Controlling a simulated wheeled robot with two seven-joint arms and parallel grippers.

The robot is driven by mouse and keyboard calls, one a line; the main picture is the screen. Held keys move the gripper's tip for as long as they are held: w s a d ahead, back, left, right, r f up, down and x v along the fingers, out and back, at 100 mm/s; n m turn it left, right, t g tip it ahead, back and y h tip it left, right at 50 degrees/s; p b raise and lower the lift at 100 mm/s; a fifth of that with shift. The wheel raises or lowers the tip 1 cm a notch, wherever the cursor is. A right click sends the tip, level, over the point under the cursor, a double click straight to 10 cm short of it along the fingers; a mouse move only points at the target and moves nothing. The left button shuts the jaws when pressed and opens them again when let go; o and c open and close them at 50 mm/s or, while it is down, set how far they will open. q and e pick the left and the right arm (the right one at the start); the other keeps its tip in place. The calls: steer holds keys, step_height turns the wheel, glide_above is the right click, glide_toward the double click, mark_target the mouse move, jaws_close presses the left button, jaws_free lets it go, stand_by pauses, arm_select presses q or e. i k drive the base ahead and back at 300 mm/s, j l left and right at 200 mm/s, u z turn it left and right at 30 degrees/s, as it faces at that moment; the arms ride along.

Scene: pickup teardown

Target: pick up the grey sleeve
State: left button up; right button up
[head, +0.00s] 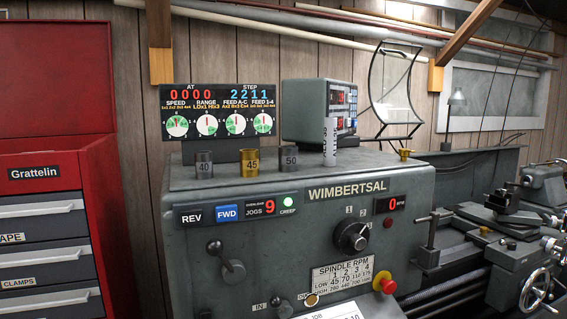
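Three short sleeves stand upright in a row on top of the lathe headstock in the head view. The left one is a grey sleeve marked 40 (204,169). The middle one is a brass-coloured sleeve marked 45 (251,166). The right one is a dark grey sleeve marked 50 (289,162). I cannot tell from the picture which of the two grey ones the task names. Neither of my grippers is in view.
A pale tall cylinder (330,142) stands right of the sleeves, before a grey readout box (318,97). A dial panel (220,111) rises behind the sleeves. The headstock (190,250) has levers and knobs in front. A red tool cabinet (75,155) stands left.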

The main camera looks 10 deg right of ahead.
mark_target(288, 155)
steer(key=i+j+z, duration=0.15)
steer(key=j, duration=0.45)
steer(key=i+j+z, duration=0.2)
steer(key=j, duration=0.45)
steer(key=j+z, duration=0.15)
steer(key=j, duration=0.45)
